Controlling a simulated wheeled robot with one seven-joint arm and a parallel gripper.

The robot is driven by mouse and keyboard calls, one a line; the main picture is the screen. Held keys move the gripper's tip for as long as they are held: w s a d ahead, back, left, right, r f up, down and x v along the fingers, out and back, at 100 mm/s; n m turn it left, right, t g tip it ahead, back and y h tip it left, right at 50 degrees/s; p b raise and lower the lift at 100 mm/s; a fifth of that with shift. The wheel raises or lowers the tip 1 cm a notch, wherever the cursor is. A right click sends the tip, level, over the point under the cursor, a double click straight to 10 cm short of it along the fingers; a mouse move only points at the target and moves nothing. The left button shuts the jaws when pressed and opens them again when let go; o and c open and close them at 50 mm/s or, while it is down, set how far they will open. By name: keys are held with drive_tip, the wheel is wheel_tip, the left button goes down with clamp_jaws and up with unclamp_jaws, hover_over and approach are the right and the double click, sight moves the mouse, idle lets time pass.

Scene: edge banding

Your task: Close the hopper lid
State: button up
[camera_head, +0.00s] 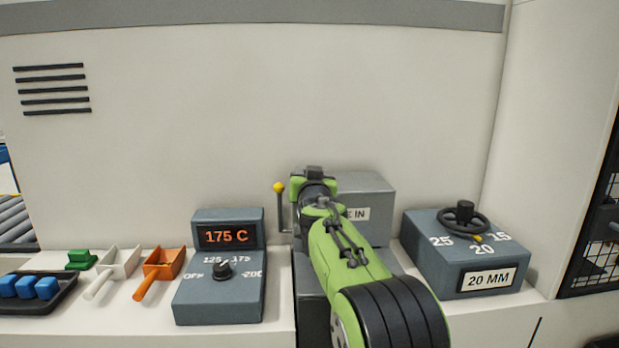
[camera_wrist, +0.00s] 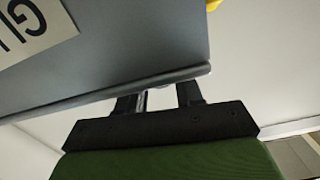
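The hopper is a grey block (camera_head: 372,190) behind my arm in the head view, with a white label ending in "IN". My arm covers much of it, so I cannot tell its lid from its body there. In the wrist view a grey panel (camera_wrist: 120,45) with a white label, upside down, fills the upper left; its lower edge has a rounded lip. My gripper (camera_wrist: 160,95) is open, its two dark fingers apart just under this lip, with a pale gap between them. The fingertips are partly hidden by the lip; I cannot tell if they touch it. The head view hides the fingers.
A yellow-knobbed lever (camera_head: 279,188) stands left of the hopper. A control box (camera_head: 218,300) reading 175 C is on the left, a 20 MM dial box (camera_head: 480,250) on the right. Orange (camera_head: 163,265) and white scoops and a tray of blue blocks lie farther left. A wall stands behind.

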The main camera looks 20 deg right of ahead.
drive_tip(key=o, duration=0.4)
drive_tip(key=shift+f, duration=0.1)
drive_tip(key=b+v, duration=0.1)
drive_tip(key=v, duration=1.4)
drive_tip(key=shift+s+a, duration=0.2)
drive_tip(key=shift+s, duration=0.15)
drive_tip(key=s+a+f+n+g+y, duration=0.2)
drive_tip(key=s+f+g, duration=0.2)
drive_tip(key=s+f, duration=0.45)
drive_tip(key=s+a+f+n+g+y, duration=0.1)
drive_tip(key=s+a+f+g, duration=0.4)
drive_tip(key=s, duration=0.7)
drive_tip(key=s+f+n+g+y, duration=0.2)
drive_tip(key=s+f+g, duration=0.1)
drive_tip(key=s+f, duration=0.6)
drive_tip(key=r+p, duration=0.6)
drive_tip(key=r, duration=0.1)
drive_tip(key=r+p, duration=0.6)
drive_tip(key=r, duration=0.1)
drive_tip(key=shift+s+a, duration=0.2)
drive_tip(key=shift+s, duration=0.05)
